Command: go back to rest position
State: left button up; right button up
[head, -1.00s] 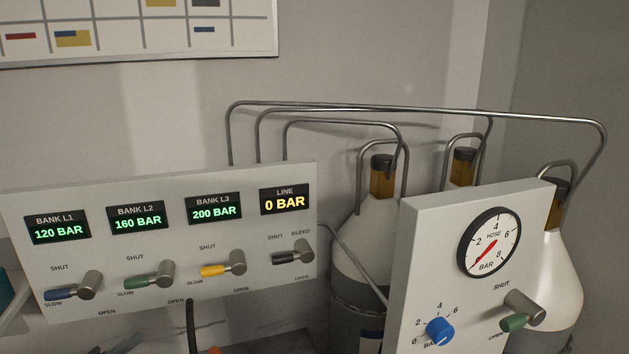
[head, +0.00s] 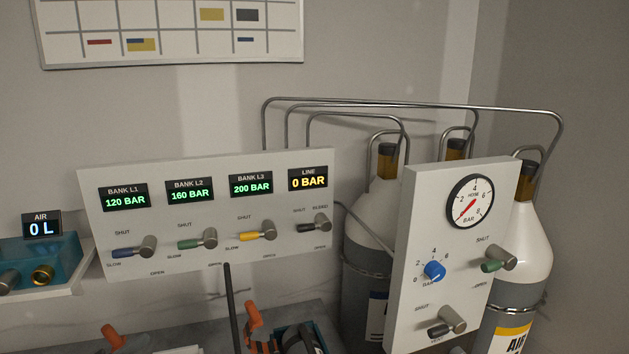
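Neither of my grippers can be made out in the head view. The bank panel (head: 205,263) stands at the centre left with four displays: 120, 160, 200 and 0 BAR. Below them are a blue lever (head: 125,252), a green lever (head: 190,244), a yellow lever (head: 252,237) and a black lever (head: 308,226). The right panel (head: 411,260) carries a round gauge (head: 470,201), a blue knob (head: 435,271), a green-handled lever (head: 493,265) and a black-handled lever (head: 441,328).
Several gas cylinders (head: 526,240) stand behind the right panel, with metal pipes (head: 420,106) above them. A blue-lined tray (head: 60,255) with a 0 L display (head: 41,226) is at left. Orange-handled items (head: 252,315) and a dark upright rod (head: 230,300) are at the bottom.

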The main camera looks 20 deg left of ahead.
pick_arm(q)
jog(key=d+f+n+g+y, duration=0.2)
jog(key=d+f+n+y, duration=0.2)
jog(key=f+y, duration=0.35)
jog(key=d+f+n+g+y, duration=0.1)
jog(key=d+f+n+y, duration=0.3)
jog(key=f+y, duration=0.3)
jog(key=s+d+f+g+y, duration=0.1)
jog(key=s+d+g, duration=0.35)
jog(key=s, duration=0.35)
jog(key=s+d+f+g+y, duration=0.1)
jog(key=s+d+g, duration=0.2)
jog(key=s+g, duration=0.45)
notch_tip(320, 180, down, 30)
jog(key=s+a+b, duration=0.2)
jog(key=b, duration=0.3)
jog(key=s+f+b, duration=0.2)
jog(key=s+f, duration=0.5)
jog(key=f, duration=0.3)
jog(key=s+d+f+g+b, duration=0.1)
jog(key=s+f+b, duration=0.2)
jog(key=s+f, duration=0.4)
notch_tip(320, 180, down, 3)
jog(key=shift+s+d+f+h, duration=0.15)
jog(key=shift+s+h, duration=0.15)
jog(key=shift+h, duration=0.15)
pick_arm(e)
notch_tip(320, 180, down, 10)
jog(key=shift+w, duration=0.45)
